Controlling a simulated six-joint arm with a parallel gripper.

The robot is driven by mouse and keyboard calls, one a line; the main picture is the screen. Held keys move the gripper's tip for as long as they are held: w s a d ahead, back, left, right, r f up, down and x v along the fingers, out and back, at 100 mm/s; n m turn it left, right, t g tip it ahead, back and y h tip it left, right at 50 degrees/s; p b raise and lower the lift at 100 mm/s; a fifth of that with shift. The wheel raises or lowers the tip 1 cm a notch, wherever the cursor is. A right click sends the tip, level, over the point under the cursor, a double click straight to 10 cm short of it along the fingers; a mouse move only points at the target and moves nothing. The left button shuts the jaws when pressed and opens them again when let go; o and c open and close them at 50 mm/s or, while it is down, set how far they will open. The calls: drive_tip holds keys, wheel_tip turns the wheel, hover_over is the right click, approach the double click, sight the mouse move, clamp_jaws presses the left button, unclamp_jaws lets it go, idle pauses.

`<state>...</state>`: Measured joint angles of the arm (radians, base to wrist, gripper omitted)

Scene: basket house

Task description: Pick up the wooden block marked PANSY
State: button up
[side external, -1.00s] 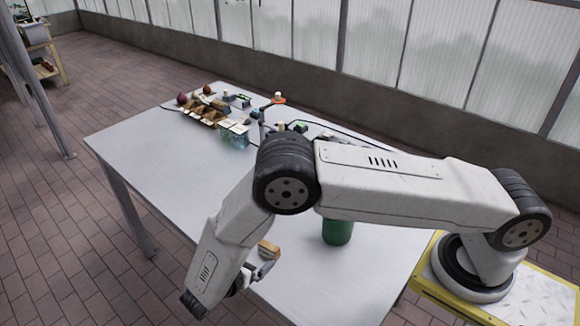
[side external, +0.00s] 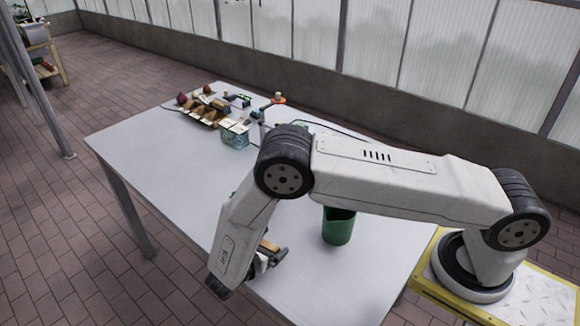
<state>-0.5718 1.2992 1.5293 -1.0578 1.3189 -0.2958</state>
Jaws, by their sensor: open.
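A small tan wooden piece (side external: 269,245) shows at the near edge of the grey table, right by my gripper (side external: 278,254). It is partly hidden by the gripper and arm, and no marking on it can be read, so I cannot tell whether it is the PANSY block. My gripper is open and low at the table's near edge, below the wrist. The picture is too small to tell whether the wooden piece lies between the fingers or just beyond them.
A green pot (side external: 338,225) stands on the table (side external: 175,185) to the right of my gripper. A wooden tray (side external: 193,108) with several items, a bluish clear container (side external: 235,135) and an orange-based object (side external: 278,98) stand at the back. The table's left middle is clear.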

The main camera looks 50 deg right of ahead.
sight(270, 245)
drive_tip(key=shift+d+f, duration=0.1)
drive_tip(key=shift+d, duration=0.1)
idle(0.3)
drive_tip(key=c, duration=1)
drive_tip(key=shift+c, duration=0.2)
drive_tip(key=shift+r, duration=1.7)
drive_tip(key=s+d+r, duration=0.2)
drive_tip(key=s+r, duration=0.7)
drive_tip(key=s, duration=0.4)
drive_tip(key=shift+s+r, duration=0.35)
drive_tip(key=shift+s, duration=0.05)
